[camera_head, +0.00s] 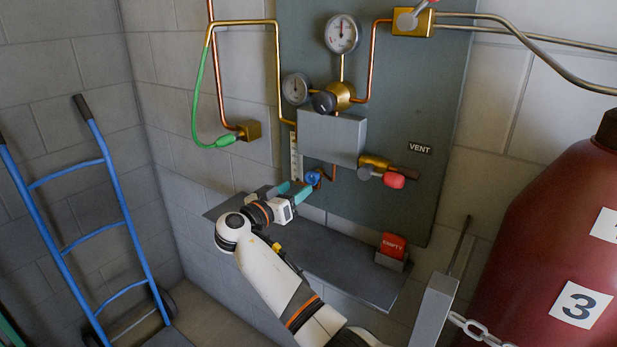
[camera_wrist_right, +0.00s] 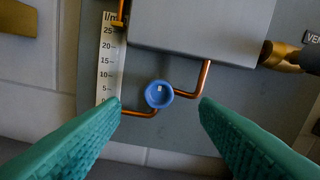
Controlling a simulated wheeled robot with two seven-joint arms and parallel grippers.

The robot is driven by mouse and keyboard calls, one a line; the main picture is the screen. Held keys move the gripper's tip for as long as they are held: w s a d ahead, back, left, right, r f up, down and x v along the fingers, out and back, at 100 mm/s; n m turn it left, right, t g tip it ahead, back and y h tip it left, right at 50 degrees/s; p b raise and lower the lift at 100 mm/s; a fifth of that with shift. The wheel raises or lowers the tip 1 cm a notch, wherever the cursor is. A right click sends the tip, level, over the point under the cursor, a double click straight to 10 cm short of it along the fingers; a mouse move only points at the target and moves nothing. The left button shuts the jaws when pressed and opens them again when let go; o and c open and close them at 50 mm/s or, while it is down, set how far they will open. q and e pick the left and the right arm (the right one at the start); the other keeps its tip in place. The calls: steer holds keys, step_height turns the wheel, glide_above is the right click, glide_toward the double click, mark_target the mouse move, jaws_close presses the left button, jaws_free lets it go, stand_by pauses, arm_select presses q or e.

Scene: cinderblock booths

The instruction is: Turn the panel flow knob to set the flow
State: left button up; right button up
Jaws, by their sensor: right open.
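The flow knob (camera_head: 313,178) is a small round blue knob low on the dark green panel (camera_head: 415,100), below a grey box. In the right wrist view the blue knob (camera_wrist_right: 159,94) sits near the middle, with a small white mark on its face. A white flow scale (camera_wrist_right: 108,60) marked l/min stands just left of it. My right gripper (camera_head: 304,186) is close to the knob. In the wrist view its teal fingers (camera_wrist_right: 160,125) are spread wide on either side below the knob, with nothing between them. My left gripper is out of view.
The grey box (camera_head: 331,137) sits above the knob, with copper pipes around it. A red-handled valve (camera_head: 393,180) is to its right. A metal shelf (camera_head: 330,260) with a red EMPTY tag (camera_head: 393,246) lies below. A red cylinder (camera_head: 540,230) stands right, a blue hand truck (camera_head: 110,220) left.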

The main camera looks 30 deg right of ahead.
mark_target(310, 179)
steer(key=p+x, duration=0.1)
steer(key=x, duration=0.6)
steer(key=shift+w+f, duration=0.1)
steer(key=c, duration=1)
